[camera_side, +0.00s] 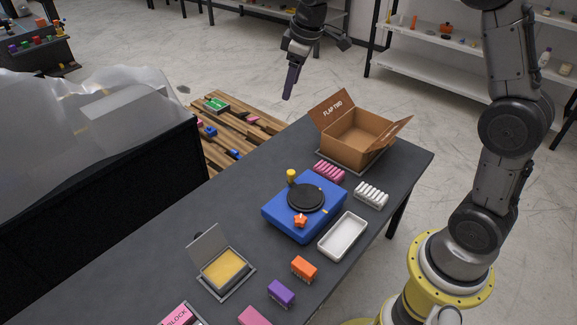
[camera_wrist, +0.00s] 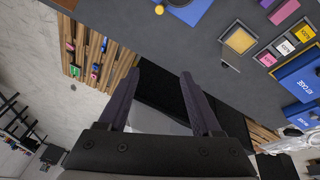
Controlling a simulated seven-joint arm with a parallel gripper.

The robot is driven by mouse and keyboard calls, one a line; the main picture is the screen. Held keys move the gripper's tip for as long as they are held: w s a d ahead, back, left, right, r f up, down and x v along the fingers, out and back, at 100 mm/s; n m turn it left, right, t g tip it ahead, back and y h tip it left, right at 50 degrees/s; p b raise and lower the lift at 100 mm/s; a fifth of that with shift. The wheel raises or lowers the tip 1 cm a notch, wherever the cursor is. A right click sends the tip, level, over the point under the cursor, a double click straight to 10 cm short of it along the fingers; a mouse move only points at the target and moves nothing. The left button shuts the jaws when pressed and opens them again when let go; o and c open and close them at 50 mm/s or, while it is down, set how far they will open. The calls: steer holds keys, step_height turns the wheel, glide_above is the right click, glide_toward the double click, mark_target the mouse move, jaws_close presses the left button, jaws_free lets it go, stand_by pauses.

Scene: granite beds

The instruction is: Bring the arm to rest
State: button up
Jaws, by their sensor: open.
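My gripper (camera_side: 291,82) is raised in the air beyond the far edge of the dark table (camera_side: 130,262), above and behind the wooden pallet in the side view. In the wrist view my gripper (camera_wrist: 158,95) has its two dark fingers spread apart with nothing between them. The fingers touch nothing that I can see.
An open cardboard box (camera_side: 355,138) stands at the table's far right end. A blue block with a black disc (camera_side: 306,197), a white tray (camera_side: 343,236) and a yellow-filled case (camera_side: 223,270) stand nearer. A wooden pallet (camera_side: 246,120) and a plastic-covered black bin (camera_side: 110,200) lie beyond the table.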

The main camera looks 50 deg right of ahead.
steer(key=s+a+r+m+t, duration=0.15)
steer(key=s+r, duration=0.25)
steer(key=s, duration=0.4)
steer(key=s+a+r+n+t, duration=0.1)
steer(key=s+a+r, duration=0.3)
steer(key=s, duration=0.5)
steer(key=s+f+m, duration=0.4)
steer(key=s+f, duration=0.3)
steer(key=s, duration=0.6)
steer(key=shift+s+a+f, duration=0.15)
steer(key=shift+s+a, duration=0.1)
steer(key=shift+s, duration=0.05)
